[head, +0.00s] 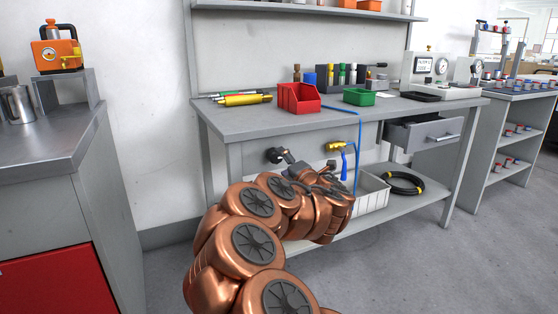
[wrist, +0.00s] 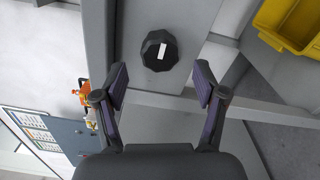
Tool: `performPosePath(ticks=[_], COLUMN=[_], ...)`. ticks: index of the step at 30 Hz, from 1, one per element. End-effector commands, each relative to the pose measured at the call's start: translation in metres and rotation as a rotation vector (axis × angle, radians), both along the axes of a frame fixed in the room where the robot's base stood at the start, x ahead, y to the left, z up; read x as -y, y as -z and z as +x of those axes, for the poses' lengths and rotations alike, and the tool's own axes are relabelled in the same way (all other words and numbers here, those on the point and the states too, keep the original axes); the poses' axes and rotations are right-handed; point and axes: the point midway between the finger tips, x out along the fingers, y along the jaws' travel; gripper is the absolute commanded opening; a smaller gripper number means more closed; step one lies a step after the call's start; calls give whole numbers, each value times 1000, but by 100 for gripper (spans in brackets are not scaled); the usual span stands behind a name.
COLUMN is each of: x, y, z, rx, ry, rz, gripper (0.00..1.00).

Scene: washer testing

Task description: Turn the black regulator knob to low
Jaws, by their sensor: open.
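The black regulator knob (wrist: 152,38) is faceted and round, mounted on a grey panel, in the upper middle of the wrist view. A white mark on its face runs nearly upright in that view, leaning slightly right at its top. In the head view a dark round shape, likely this knob (head: 272,155), shows on the panel below the tabletop. My gripper (wrist: 160,83) is open and empty, its two fingers apart. The knob lies beyond the fingertips, roughly centred between them, with no contact visible. In the head view my gripper (head: 290,164) is small and partly merged with my arm.
A yellow valve (head: 334,147) with a blue handle (head: 345,160) and a blue hose sits right of the knob. The workbench top (head: 235,117) overhangs the panel. A yellow bin (wrist: 290,30) shows at the wrist view's upper right. A white crate (head: 374,195) stands on the lower shelf.

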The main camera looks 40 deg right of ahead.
Motion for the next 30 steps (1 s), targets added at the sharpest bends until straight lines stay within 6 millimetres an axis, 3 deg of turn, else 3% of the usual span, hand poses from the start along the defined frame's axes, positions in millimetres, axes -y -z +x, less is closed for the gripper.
performPosePath(ticks=[13, 30], x=[-18, -20], y=[0, 0], z=[-52, -58], rx=[0, 0], ry=[1, -1], rz=[0, 0], gripper=[71, 71])
